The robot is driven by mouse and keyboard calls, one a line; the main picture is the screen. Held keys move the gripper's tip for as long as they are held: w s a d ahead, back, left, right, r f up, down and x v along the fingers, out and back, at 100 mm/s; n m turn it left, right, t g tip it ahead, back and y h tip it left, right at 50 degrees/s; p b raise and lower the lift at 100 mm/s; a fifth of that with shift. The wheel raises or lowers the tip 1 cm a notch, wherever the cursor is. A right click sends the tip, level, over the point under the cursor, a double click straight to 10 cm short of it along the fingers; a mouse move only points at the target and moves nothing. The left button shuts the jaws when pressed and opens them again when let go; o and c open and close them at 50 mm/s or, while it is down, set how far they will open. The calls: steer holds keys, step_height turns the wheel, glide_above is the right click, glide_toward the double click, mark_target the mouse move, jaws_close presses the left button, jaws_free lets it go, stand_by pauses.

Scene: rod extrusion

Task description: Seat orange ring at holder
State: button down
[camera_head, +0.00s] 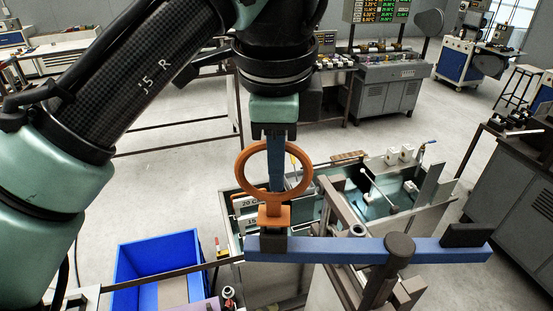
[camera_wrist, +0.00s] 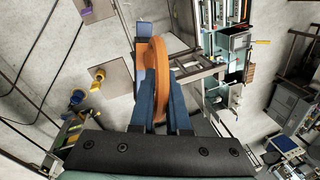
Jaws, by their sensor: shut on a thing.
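The orange ring (camera_head: 243,176) stands upright, with an orange stem and block-shaped foot below it. My gripper (camera_head: 276,184) comes down from above, with its blue fingers shut on the ring. In the wrist view the ring (camera_wrist: 160,56) appears nearly edge-on between the two fingers (camera_wrist: 157,96). A black block (camera_head: 273,242), perhaps the holder, sits at the left end of a blue beam (camera_head: 340,250). The orange foot is directly above this block in the head view; I cannot tell whether they touch. The fingertips are partly hidden by the ring in the wrist view.
A brown round post (camera_head: 399,247) crosses the beam, and another black block (camera_head: 467,235) sits at its right end. A water-filled bath (camera_head: 402,195) lies behind. A blue bin (camera_head: 140,262) stands at lower left.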

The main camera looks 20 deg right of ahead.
steer(key=shift+f+b, duration=0.45)
steer(key=shift+f, duration=0.5)
steer(key=c, duration=0.8)
jaws_free()
steer(key=shift+r, duration=0.15)
steer(key=r, duration=0.4)
steer(key=s+r+b, duration=0.1)
steer(key=r, duration=0.3)
steer(key=s+a+r, duration=0.1)
steer(key=r, duration=0.3)
steer(key=shift+s+r+b, duration=0.2)
steer(key=shift+r+b, duration=0.05)
steer(key=shift+b, duration=0.15)
